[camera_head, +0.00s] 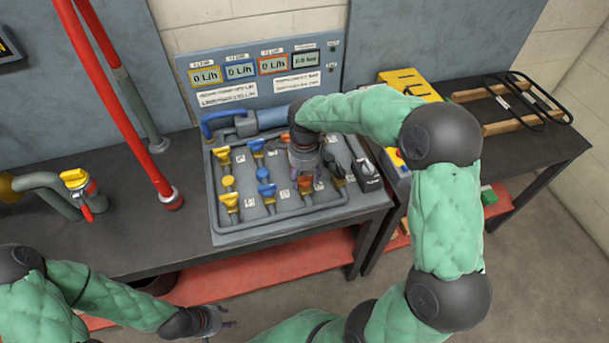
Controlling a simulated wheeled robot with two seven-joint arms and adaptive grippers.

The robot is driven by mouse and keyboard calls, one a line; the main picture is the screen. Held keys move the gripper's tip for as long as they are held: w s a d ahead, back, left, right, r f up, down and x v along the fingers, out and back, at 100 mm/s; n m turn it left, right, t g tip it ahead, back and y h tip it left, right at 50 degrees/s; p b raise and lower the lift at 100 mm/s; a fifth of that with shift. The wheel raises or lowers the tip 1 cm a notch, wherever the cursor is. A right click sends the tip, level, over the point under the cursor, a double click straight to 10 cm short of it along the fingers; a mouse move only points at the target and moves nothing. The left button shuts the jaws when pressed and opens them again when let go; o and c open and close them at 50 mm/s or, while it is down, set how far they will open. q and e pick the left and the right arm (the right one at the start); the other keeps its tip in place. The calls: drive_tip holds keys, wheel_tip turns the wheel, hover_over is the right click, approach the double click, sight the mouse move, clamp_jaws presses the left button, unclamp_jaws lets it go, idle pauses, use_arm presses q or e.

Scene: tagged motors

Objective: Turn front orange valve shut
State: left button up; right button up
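The valve board (234,233) lies on the dark bench, with a yellow, a blue and an orange column of valves. The front orange valve (305,186) shows only in part, directly below my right gripper. My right gripper (306,176) points down over it from above; its fingers are small and dark here, so I cannot tell their opening or whether they touch the handle. The back orange valve (285,138) is mostly hidden behind the same gripper. My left gripper (232,317) is empty, low in front of the bench, with its fingertips apart.
Front blue (267,190) and front yellow (230,201) valves stand left of the orange one. A display panel (262,75) behind reads 0 L/h in yellow, blue and orange frames. Red pipes (130,120) rise at left. A yellow case (408,83) stands at right.

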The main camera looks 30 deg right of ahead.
sight(304, 177)
wheel_tip(304, 177, up, 12)
idle(0.8)
idle(0.4)
